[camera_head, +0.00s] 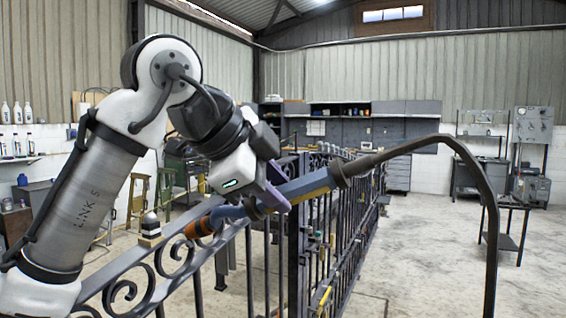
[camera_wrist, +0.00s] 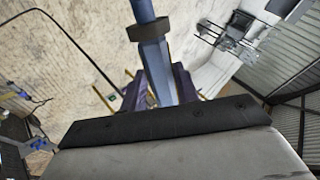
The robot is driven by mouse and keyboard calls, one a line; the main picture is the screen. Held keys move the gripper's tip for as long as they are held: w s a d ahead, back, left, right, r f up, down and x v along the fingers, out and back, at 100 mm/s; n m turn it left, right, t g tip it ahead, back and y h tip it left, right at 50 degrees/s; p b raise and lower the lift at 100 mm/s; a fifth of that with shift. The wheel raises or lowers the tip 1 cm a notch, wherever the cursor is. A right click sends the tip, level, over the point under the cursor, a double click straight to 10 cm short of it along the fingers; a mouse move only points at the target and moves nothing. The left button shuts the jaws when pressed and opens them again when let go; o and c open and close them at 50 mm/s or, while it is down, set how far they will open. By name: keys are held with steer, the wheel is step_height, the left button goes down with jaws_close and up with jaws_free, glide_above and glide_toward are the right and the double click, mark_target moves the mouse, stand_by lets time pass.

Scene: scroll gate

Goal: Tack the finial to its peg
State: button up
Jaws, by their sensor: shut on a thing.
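My gripper (camera_head: 276,188) is shut on a torch-like tool with a blue and yellow handle (camera_head: 308,185). In the wrist view the blue tool body (camera_wrist: 156,65) runs between the dark purple fingers of my gripper (camera_wrist: 160,92). The tool's front end has an orange-brown ring (camera_head: 200,227) and points left and slightly down, above the gate's top rail. A small black and white pointed piece, apparently the finial (camera_head: 150,224), stands upright on a yellowish base at the gate's scrollwork, left of the tool's tip and apart from it. Its peg is not distinguishable.
A dark iron gate with scrolls (camera_head: 150,280) and upright bars fills the lower middle. A thick dark hose (camera_head: 468,160) arches from the tool and drops on the right. Workbenches and a small stand (camera_head: 513,207) are farther back. The concrete floor at right is largely clear.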

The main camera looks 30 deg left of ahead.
steer(key=shift+m+h, duration=0.5)
steer(key=s+d+r, duration=0.2)
steer(key=r, duration=0.1)
steer(key=shift+s+d, duration=0.2)
steer(key=shift+s, duration=0.05)
steer(key=a+f+b, duration=0.1)
steer(key=a+f, duration=0.2)
steer(key=a, duration=0.3)
steer(key=shift+s+b, duration=0.15)
steer(key=shift+b, duration=0.15)
steer(key=o, duration=0.4)
jaws_close()
steer(key=shift+a, duration=0.15)
